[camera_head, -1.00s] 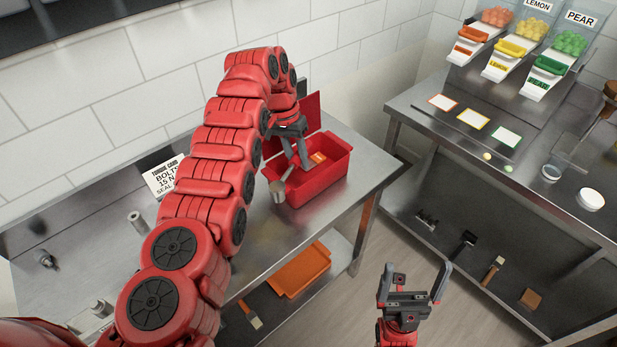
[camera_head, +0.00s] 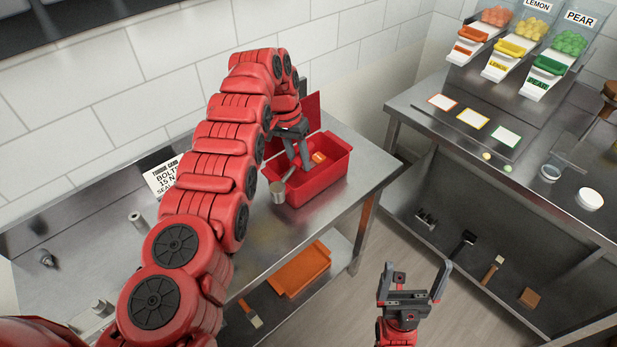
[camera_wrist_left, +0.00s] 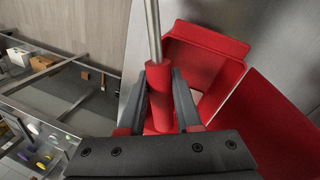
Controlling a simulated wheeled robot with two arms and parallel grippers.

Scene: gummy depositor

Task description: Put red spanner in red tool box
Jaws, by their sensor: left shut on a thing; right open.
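The red tool box (camera_head: 327,186) stands open on the left steel bench, with its lid up at the back. My left gripper (camera_head: 302,168) is over the box's left part. In the left wrist view my left gripper (camera_wrist_left: 160,100) is shut on a red handle (camera_wrist_left: 159,92) with a bare metal shaft, which I take to be the red spanner. The tool box (camera_wrist_left: 222,45) lies just right of the handle there. How far the handle is inside the box is unclear. My right gripper (camera_head: 412,283) is open and empty above the floor.
A metal cup-like piece (camera_head: 278,191) shows at the box's left wall. An orange tray (camera_head: 302,270) lies on the shelf below. The right bench (camera_head: 425,115) holds candy dispensers and cards. Bare floor lies between the benches.

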